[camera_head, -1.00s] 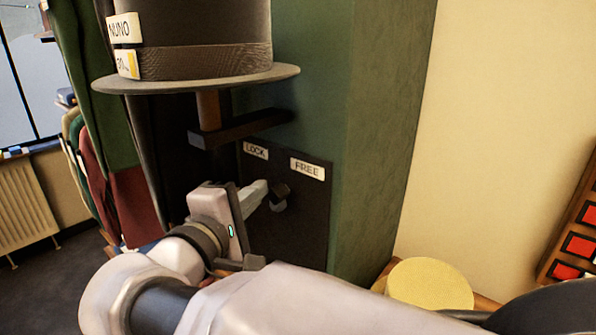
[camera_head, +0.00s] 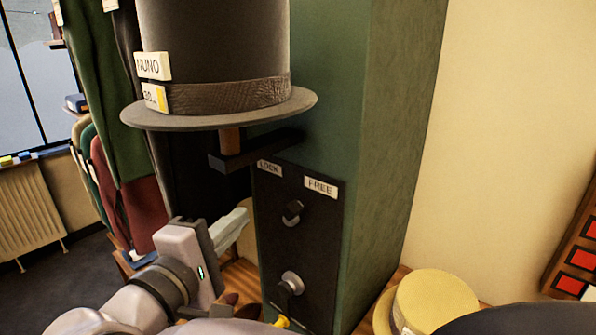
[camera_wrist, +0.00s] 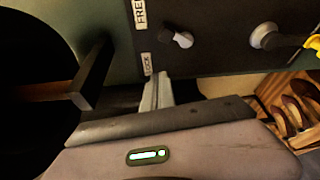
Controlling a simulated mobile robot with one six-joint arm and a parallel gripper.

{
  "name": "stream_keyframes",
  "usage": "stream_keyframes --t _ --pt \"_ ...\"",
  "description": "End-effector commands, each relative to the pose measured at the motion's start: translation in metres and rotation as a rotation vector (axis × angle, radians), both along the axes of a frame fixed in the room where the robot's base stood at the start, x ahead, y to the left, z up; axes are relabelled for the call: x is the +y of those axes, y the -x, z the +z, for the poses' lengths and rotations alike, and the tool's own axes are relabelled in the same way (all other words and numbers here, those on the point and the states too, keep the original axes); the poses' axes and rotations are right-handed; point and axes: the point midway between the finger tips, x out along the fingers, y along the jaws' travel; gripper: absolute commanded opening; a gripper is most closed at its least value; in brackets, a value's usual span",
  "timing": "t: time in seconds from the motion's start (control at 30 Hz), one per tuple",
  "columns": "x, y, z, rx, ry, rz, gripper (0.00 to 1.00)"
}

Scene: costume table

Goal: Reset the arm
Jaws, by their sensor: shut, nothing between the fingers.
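My gripper (camera_head: 232,224) is shut and empty, left of the black panel (camera_head: 318,245) on the green cabinet. In the wrist view its closed fingers (camera_wrist: 157,92) point toward the panel's lower edge, near the LOCK label. The panel carries a LOCK label (camera_head: 269,168), a FREE label (camera_head: 320,187), an upper knob (camera_head: 292,211) and a lower knob (camera_head: 289,285). The fingers are apart from the upper knob, which also shows in the wrist view (camera_wrist: 178,38).
A dark top hat (camera_head: 215,60) on a wooden peg (camera_head: 229,141) hangs above my gripper. Hanging garments (camera_head: 125,185) stand at left. A straw hat (camera_head: 435,300) sits lower right. Several wooden items (camera_wrist: 295,110) stand right in the wrist view. A yellow object (camera_wrist: 313,42) is near the lower knob.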

Motion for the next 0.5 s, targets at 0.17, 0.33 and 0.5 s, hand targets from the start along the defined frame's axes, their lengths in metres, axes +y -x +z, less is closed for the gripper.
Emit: stream_keyframes --t 0.17,0.33,0.5 --pt "0.008 0.019 -0.003 0.0 0.0 0.002 0.0" --pt "0.009 0.022 -0.004 -0.001 -0.001 0.0 0.0" --pt "0.009 0.022 -0.005 -0.001 -0.001 0.0 0.0"
